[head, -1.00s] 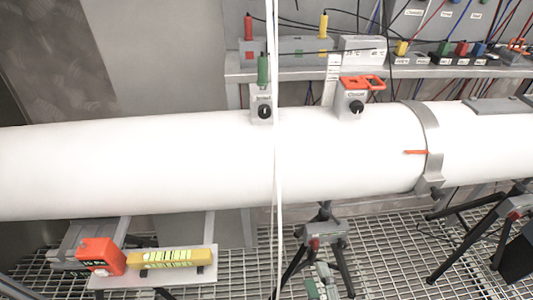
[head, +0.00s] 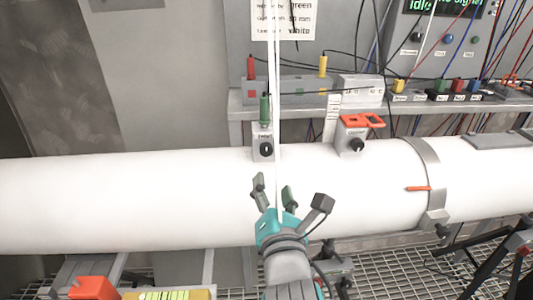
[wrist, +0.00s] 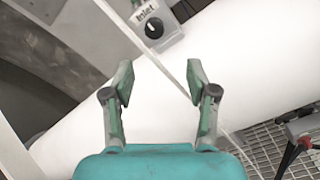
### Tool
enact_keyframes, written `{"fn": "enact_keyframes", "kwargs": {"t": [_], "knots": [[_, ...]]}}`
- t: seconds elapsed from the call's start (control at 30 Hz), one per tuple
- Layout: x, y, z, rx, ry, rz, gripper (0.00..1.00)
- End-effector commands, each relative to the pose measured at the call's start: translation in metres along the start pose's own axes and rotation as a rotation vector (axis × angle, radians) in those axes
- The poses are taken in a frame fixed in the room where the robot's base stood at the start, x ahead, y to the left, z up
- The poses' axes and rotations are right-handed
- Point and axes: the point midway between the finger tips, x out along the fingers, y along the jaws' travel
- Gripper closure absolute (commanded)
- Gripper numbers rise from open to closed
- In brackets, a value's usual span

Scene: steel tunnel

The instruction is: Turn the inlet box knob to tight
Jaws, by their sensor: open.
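The inlet box (head: 264,140) is a small grey box on top of the white pipe, with a black round knob (head: 266,149) on its front. In the wrist view the box reads "Inlet" (wrist: 147,14), and its knob (wrist: 153,27) has a light pointer mark. A green plug (head: 264,109) stands in the top of the box. My gripper (head: 274,192) is open and empty, in front of the pipe and below the inlet box in the head view. In the wrist view its fingers (wrist: 159,78) are spread, with the knob beyond them, apart.
A thin white vertical strip (head: 276,85) passes right beside the inlet knob. A second box with a black knob (head: 357,145) and an orange clip (head: 362,121) sits to the right. The white pipe (head: 130,200) spans the view. A shelf with plugs and cables (head: 300,98) is behind.

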Motion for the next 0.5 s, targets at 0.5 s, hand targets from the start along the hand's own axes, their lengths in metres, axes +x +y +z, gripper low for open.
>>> {"fn": "enact_keyframes", "kwargs": {"t": [0.5], "knots": [[0.052,0.008,0.008,-0.042,-0.007,-0.005,0.42]]}}
